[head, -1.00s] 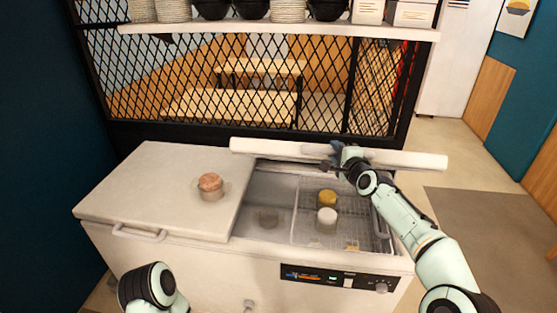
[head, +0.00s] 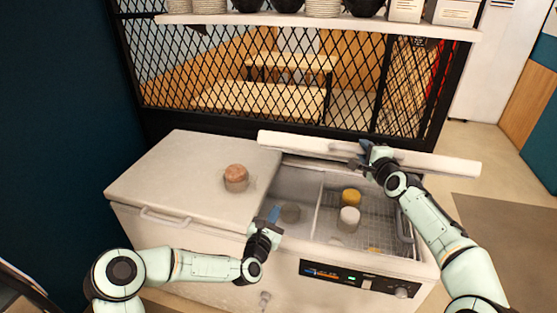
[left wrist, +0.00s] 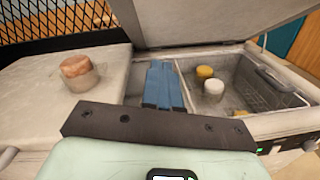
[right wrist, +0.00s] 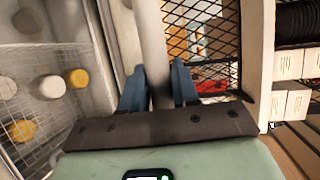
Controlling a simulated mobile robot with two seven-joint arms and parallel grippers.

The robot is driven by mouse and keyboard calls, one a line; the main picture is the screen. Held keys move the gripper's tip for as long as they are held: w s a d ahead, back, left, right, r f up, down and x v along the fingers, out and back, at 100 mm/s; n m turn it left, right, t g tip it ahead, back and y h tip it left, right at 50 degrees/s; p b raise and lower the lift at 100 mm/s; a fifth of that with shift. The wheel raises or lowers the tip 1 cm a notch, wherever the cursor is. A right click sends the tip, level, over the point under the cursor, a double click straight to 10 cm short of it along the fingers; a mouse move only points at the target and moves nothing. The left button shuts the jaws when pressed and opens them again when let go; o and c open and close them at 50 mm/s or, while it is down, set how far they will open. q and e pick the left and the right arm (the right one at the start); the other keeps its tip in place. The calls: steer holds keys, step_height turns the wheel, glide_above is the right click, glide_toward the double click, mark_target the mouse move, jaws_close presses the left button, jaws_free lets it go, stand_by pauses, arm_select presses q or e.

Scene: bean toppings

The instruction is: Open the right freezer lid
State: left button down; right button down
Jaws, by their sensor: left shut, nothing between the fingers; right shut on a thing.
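The right freezer lid (head: 440,163) stands raised at the back of the freezer (head: 150,215), tilted up with its edge toward me. My right gripper (head: 367,155) is at that lid and is shut on its handle, a grey bar (right wrist: 153,50) between the blue fingers in the right wrist view. My left gripper (head: 273,214) is shut and empty over the front edge of the open compartment. Its blue fingers (left wrist: 163,88) are together in the left wrist view. The left lid (head: 190,165) is closed.
A jar with a pinkish top (head: 236,178) stands on the left lid. Inside the open compartment are a wire basket (head: 385,235), a yellow-topped jar (head: 351,195) and a white-topped jar (head: 349,218). A mesh partition (head: 400,90) and loaded shelf (head: 310,22) are behind.

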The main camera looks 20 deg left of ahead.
arm_select(q)
step_height(320, 180, up, 6)
steer(key=w+a+n+t+y, duration=0.1)
steer(key=a+n+t, duration=0.1)
steer(key=n, duration=0.2)
arm_select(e)
steer(key=shift+d, duration=0.1)
arm_select(q)
steer(key=w+r, duration=0.5)
steer(key=w, duration=0.7)
steer(key=shift+w+a, duration=0.15)
